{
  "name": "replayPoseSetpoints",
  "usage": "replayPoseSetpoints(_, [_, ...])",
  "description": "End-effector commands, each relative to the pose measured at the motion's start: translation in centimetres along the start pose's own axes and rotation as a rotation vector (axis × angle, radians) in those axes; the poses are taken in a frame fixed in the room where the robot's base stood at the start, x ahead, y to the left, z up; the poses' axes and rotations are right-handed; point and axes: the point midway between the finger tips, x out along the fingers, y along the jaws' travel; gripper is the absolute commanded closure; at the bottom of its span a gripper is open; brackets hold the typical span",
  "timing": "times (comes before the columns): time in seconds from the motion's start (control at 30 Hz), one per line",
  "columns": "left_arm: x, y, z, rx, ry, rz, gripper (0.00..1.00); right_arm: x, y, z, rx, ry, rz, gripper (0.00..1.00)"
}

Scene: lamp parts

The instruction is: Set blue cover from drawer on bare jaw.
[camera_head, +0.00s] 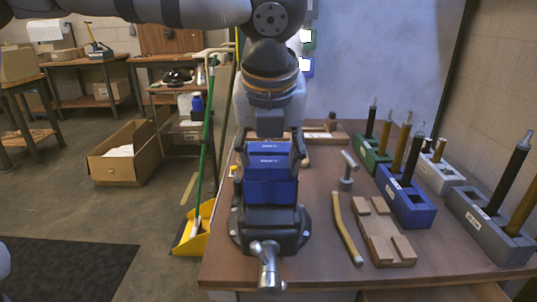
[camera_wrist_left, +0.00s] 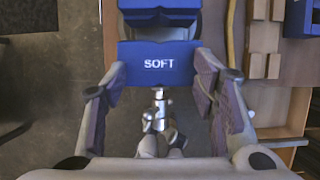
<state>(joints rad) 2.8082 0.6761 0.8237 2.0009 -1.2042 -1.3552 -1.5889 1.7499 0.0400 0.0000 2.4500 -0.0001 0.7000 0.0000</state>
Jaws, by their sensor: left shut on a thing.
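My left gripper (camera_head: 268,166) comes down from above over the vise (camera_head: 270,235). It is shut on a blue cover (camera_head: 268,162) with a white label. In the left wrist view this cover (camera_wrist_left: 160,66) reads "SOFT" and sits between the fingertips (camera_wrist_left: 160,78). The vise's metal screw and handle (camera_head: 268,262) face me. I cannot tell whether the held cover touches the jaw.
The bench (camera_head: 330,262) has a curved stick (camera_head: 346,230), a notched wooden block (camera_head: 384,232) and a hammer (camera_head: 347,172) right of the vise. Tool holders in green, blue (camera_head: 407,203) and grey (camera_head: 488,225) stand at the right. A broom and yellow dustpan (camera_head: 193,235) are left of the bench.

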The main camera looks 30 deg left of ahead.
Motion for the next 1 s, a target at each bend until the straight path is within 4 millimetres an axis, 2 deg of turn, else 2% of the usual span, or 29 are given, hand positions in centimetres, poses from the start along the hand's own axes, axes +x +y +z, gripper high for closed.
replayPoseSetpoints(1.0, [0.87,-0.01,-0.31,0.001,0.001,0.001,0.76,0.06,0.0,0.05,0.0,-0.002,0.0,0.6])
